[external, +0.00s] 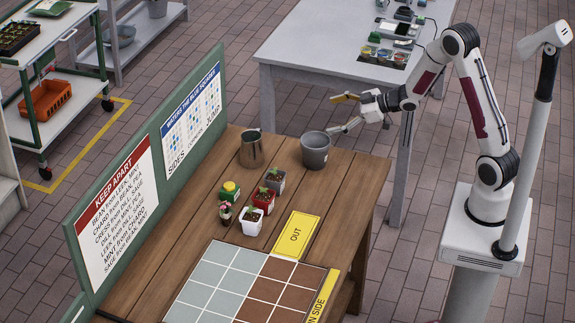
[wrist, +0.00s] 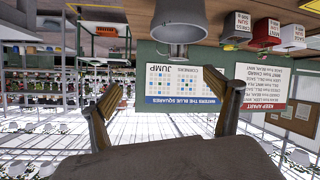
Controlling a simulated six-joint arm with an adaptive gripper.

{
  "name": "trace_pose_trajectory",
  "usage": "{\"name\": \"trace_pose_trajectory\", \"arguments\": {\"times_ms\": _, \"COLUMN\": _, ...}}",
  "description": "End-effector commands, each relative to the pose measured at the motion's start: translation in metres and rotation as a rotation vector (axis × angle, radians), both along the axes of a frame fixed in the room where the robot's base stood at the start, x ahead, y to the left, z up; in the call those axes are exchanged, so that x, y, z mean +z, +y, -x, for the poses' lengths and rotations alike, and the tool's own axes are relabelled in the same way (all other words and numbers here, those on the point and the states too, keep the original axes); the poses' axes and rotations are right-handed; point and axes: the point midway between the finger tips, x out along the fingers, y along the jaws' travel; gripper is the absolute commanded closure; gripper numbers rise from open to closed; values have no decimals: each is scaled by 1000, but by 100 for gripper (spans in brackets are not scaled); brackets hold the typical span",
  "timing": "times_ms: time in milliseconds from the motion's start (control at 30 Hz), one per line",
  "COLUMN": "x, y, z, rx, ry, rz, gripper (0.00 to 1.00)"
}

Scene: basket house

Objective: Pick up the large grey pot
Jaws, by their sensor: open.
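In the wrist view, which is upside down, the grey pot (wrist: 180,28) shows at the top centre, beyond the fingertips. My gripper (external: 338,115) is open and empty, just above and to the right of the pot's rim in the external view. Its two spread fingers (wrist: 177,80) show in the wrist view with nothing between them. The gripper looks apart from the pot.
A metal jug (external: 252,149) stands left of the pot. Small grey (external: 275,181), red (external: 264,199) and white (external: 252,222) planters stand in front. A yellow OUT card (external: 296,236) and a tiled grid (external: 240,285) lie nearer. Green sign boards (external: 195,112) edge the table's left.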

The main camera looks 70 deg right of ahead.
Motion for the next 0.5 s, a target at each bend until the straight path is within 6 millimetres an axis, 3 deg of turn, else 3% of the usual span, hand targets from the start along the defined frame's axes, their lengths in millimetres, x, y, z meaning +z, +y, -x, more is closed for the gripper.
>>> {"name": "trace_pose_trajectory", "arguments": {"times_ms": 500, "x": -59, "y": 6, "z": 9, "rx": 151, "ry": -139, "rz": -212, "gripper": 11}}
